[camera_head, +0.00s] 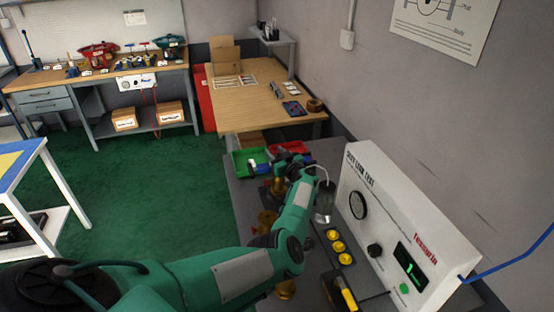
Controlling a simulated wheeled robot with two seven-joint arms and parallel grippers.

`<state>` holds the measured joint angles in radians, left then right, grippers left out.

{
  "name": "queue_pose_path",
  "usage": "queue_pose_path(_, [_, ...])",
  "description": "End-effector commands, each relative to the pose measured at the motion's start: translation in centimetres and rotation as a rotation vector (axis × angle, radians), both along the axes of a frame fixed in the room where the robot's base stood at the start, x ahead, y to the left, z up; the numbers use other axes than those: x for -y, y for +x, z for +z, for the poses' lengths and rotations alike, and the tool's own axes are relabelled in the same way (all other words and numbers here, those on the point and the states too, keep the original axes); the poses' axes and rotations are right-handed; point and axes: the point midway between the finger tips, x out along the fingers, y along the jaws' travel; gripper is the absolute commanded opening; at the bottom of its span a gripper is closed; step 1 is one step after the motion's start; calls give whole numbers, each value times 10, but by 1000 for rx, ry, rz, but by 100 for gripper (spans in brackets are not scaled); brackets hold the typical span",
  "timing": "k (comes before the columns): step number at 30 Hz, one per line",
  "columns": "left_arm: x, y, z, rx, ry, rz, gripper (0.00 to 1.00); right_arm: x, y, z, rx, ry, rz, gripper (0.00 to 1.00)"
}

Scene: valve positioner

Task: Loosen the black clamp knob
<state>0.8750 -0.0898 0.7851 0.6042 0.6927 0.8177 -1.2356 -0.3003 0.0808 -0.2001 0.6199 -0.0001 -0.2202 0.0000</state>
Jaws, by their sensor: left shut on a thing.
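My left arm comes in from the lower left, bends at the middle of the grey bench (245,205) and reaches to its far part. My left gripper (268,167) is small and far off there, among small blue, white and dark parts, just in front of a green bin (243,158). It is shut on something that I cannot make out. The black clamp knob cannot be told apart here; the wrist and nearby parts may hide it. A brass fitting (266,222) stands beside my forearm. My right gripper is not in view.
A white test box (385,215) with a gauge, black dial and green display stands along the bench's right side. A wooden table (235,115) stands beyond.

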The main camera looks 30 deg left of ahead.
Motion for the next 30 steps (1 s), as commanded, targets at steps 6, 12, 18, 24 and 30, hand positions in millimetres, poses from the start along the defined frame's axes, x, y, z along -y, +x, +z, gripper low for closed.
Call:
queue_pose_path(6, [0,-1,-2,1,0,78,16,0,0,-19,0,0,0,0])
queue_pose_path(12, [-1,-2,-1,0,0,106,16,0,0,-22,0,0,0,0])
queue_pose_path(18, [-1,-2,0,0,0,110,16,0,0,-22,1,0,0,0])
queue_pose_path(24, [-1,-2,0,0,0,109,40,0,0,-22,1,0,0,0])
queue_pose_path(30, [-1,-2,0,0,0,109,60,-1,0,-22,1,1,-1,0])
